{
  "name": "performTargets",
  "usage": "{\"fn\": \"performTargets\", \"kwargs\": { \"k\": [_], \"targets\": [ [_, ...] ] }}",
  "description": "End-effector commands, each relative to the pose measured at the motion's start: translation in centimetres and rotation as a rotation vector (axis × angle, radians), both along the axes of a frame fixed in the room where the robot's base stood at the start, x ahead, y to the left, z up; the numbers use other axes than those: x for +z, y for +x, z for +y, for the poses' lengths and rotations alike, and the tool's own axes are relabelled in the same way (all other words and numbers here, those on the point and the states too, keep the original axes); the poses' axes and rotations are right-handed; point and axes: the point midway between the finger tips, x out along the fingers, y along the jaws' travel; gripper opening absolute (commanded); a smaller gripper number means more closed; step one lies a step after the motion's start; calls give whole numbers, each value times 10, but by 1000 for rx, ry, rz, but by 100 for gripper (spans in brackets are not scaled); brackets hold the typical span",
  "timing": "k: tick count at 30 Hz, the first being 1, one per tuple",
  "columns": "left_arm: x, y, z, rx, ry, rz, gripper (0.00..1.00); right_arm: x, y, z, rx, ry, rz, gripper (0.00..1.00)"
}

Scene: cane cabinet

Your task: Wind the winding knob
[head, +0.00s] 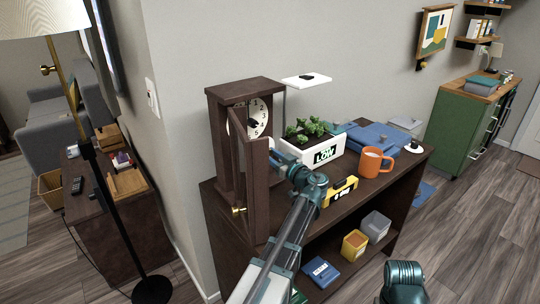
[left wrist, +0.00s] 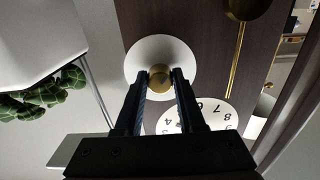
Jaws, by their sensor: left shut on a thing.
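The dark wood cane clock (head: 240,95) stands at the left end of the cabinet, with its front door (head: 255,185) swung open. Its white numbered dial (head: 257,118) shows in the head view and upside down in the left wrist view (left wrist: 215,112). In the left wrist view the brass winding knob (left wrist: 160,72) sits at the middle of a plain white disc (left wrist: 150,48). My left gripper (left wrist: 159,80) is shut on the knob, one finger on each side. In the head view the door hides its fingertips and the knob. My right gripper is not in view.
A white planter (head: 312,150), a yellow box (head: 340,190), an orange mug (head: 372,163) and blue folded things (head: 375,137) crowd the cabinet top (head: 385,180) right of the clock. A brass pendulum (left wrist: 245,8) hangs inside the case. A floor lamp stands at left.

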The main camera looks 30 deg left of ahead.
Motion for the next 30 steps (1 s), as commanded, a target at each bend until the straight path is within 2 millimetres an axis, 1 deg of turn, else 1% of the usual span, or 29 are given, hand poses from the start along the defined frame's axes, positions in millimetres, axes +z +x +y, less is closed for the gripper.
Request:
{"fn": "performTargets", "kwargs": {
  "k": [5,11,30],
  "targets": [
    [0,0,0,0,16,41,0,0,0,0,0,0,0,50],
    [0,0,0,1,64,161,0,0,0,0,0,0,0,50],
    [0,-1,1,1,294,717,0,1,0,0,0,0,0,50]
  ]
}}
